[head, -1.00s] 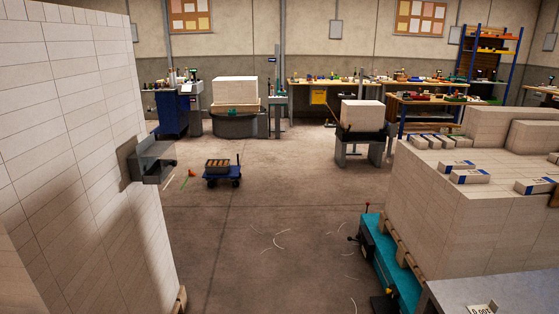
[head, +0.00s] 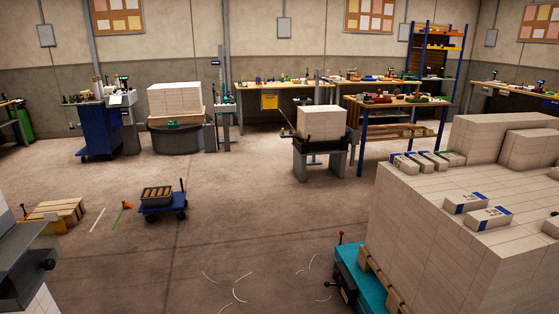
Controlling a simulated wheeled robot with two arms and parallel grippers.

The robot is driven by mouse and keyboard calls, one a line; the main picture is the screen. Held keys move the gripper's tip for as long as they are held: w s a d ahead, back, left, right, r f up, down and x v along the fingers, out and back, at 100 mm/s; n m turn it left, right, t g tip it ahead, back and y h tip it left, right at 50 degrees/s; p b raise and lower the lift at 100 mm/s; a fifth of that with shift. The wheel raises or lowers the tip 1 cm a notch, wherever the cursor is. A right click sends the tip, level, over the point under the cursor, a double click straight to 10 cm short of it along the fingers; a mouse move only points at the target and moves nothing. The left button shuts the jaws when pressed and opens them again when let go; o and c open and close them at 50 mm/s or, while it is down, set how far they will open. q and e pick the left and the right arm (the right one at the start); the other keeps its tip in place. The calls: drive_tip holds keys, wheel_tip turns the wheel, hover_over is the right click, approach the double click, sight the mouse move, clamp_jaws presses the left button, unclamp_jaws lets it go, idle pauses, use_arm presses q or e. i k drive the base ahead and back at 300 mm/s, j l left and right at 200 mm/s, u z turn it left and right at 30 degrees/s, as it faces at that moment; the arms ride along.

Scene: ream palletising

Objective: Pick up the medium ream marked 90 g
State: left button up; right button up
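Several wrapped reams with blue ends lie on top of the large white stack (head: 420,235) at the right. Two lie near its left middle, a nearer ream (head: 488,218) and one just behind it (head: 465,203). Farther back is a row of smaller-looking reams (head: 420,161). Another ream is cut off at the right edge. The weight marks are too small to read, so I cannot tell which is the medium 90 g one. Neither of my grippers is in view.
A teal pallet truck (head: 356,280) stands at the stack's front left. A blue trolley (head: 160,205) with a crate stands on the floor at left. A grey metal unit (head: 22,265) fills the lower left edge.

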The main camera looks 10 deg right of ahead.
sight(404, 164)
drive_tip(key=i+z, duration=0.1)
drive_tip(key=i, duration=0.75)
drive_tip(key=i+j+z, duration=0.15)
drive_tip(key=i, duration=0.7)
drive_tip(key=i+z, duration=0.5)
drive_tip(key=i+j+z, duration=0.25)
drive_tip(key=z, duration=0.25)
drive_tip(key=i+j+z, duration=0.95)
drive_tip(key=z, duration=0.2)
